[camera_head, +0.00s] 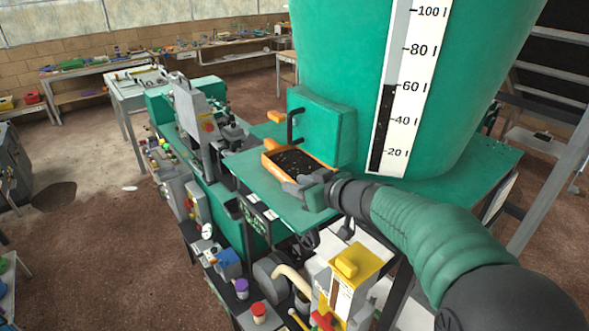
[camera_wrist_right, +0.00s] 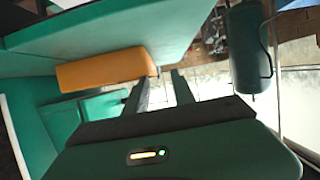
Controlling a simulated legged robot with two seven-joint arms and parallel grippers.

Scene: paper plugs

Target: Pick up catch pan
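The catch pan (camera_head: 270,164) is an orange, shallow, open-topped tray with dark material inside. It sits on the green platform below the chute box of the large green hopper. My right gripper (camera_head: 297,184) is at the pan's near side, low over the platform, and hides part of its near edge. In the right wrist view my right gripper's two fingers (camera_wrist_right: 161,90) stand apart with a gap between them. An orange rounded block (camera_wrist_right: 107,68) shows left of the fingers; I cannot tell if it is the pan. Contact with the pan is unclear. My left gripper is out of view.
The green hopper (camera_head: 460,100) with a level scale rises behind the platform. The chute box (camera_head: 330,130) has a black handle and an orange knob (camera_head: 276,117). Grey machinery (camera_head: 203,125) stands left. A yellow-topped box (camera_head: 347,267) and colored caps sit below the platform edge.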

